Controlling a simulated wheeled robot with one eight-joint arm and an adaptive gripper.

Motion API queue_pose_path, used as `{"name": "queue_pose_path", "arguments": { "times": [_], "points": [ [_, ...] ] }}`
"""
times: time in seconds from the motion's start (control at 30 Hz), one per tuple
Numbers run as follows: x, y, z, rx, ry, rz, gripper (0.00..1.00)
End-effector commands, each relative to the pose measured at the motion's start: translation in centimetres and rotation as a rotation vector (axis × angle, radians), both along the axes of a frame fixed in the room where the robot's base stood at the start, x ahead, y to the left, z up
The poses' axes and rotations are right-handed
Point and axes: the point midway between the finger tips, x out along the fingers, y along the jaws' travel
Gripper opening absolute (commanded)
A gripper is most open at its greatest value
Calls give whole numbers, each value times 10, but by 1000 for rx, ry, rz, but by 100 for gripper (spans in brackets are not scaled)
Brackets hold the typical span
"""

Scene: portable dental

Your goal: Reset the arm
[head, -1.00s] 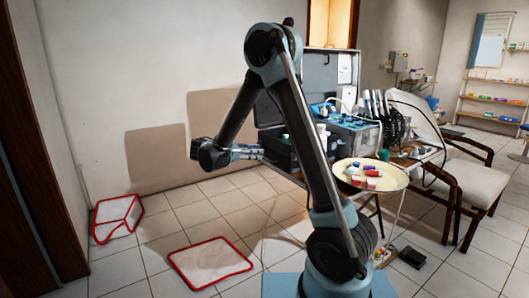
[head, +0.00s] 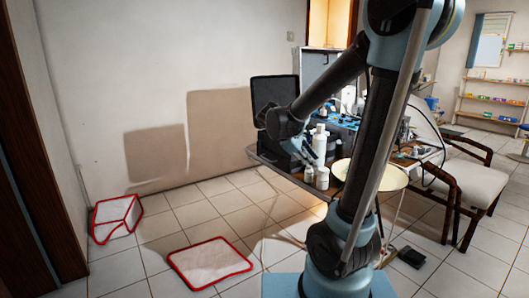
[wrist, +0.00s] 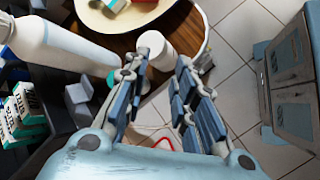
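My arm is folded in front of the table in the head view. My gripper (head: 306,160) hangs at its end, pointing down and right beside a tall white bottle (head: 319,142). In the wrist view my gripper (wrist: 157,68) has its two blue-grey fingers apart, with nothing held between them. A small white bottle (wrist: 155,46) stands just beyond the fingertips. The tall white bottle (wrist: 65,45) lies across the upper left of that view, close to the left finger. Whether a finger touches either bottle I cannot tell.
Small white bottles (head: 322,178) stand at the table's front edge. A round cream tray (head: 396,180) is partly hidden behind my arm. Teal-and-white boxes (wrist: 22,112) show at the wrist view's left.

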Motion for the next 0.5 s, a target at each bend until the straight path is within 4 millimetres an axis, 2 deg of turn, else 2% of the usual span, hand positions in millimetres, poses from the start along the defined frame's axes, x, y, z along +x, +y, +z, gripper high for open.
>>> {"name": "queue_pose_path", "arguments": {
  "times": [0.03,0.2,0.5],
  "points": [
    [-12,-9,-2,33,-12,-34,25],
    [-48,-26,-11,159,-56,-154,25],
    [-112,-43,-33,376,-140,-388,25]
  ]
}}
